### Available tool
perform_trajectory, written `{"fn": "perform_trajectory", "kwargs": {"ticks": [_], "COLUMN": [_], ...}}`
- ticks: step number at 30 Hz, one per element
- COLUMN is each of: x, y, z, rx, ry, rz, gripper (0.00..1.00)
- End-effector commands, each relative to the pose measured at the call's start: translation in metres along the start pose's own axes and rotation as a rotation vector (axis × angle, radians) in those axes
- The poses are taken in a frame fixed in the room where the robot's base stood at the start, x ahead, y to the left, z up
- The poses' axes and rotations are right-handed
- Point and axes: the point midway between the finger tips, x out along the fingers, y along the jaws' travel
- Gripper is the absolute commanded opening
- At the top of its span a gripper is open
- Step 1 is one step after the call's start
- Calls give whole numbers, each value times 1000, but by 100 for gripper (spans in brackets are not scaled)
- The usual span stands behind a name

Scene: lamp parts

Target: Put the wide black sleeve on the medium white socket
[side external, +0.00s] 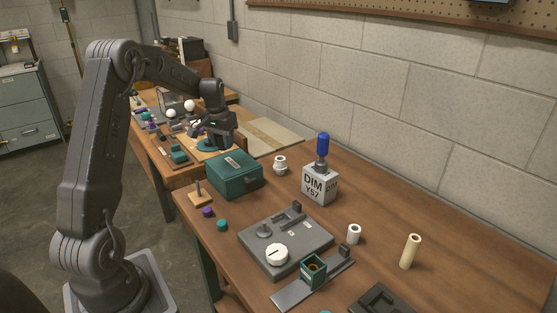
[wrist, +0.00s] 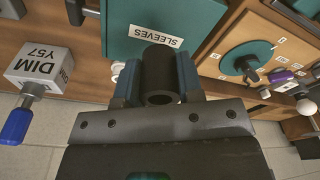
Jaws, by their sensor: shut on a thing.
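In the wrist view the wide black sleeve (wrist: 158,80), a hollow dark cylinder, sits between the two fingers of my gripper (wrist: 158,68), which is shut on it. In the side view my gripper (side external: 218,136) hangs at the far end, beyond the teal box; the sleeve cannot be made out there. A stepped white socket (side external: 281,165) stands upright between the teal box and the DIM block. A white piece (wrist: 117,69) shows partly behind the left finger in the wrist view. A plain white cylinder (side external: 354,234) stands nearer; which one is medium I cannot tell.
The teal box (side external: 235,176), labelled SLEEVES in the wrist view, and the DIM Y57 block (side external: 320,186) with a blue-handled tool flank the stepped socket. A grey fixture (side external: 300,243) and a cream tube (side external: 410,251) are nearer. The wall runs behind; bare wood lies right of the block.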

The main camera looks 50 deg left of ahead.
Motion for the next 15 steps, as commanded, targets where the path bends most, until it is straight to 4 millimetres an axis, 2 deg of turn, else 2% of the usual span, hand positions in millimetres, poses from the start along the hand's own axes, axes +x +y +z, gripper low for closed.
{"fn": "perform_trajectory", "kwargs": {"ticks": [1,6,10,15], "x": [-1,-6,-10,-13], "y": [2,9,15,21], "z": [-16,-57,-81,-99], "rx": [9,31,46,58], "ry": [2,0,0,0], "rz": [1,3,4,4], "gripper": [11,11,11,11]}}
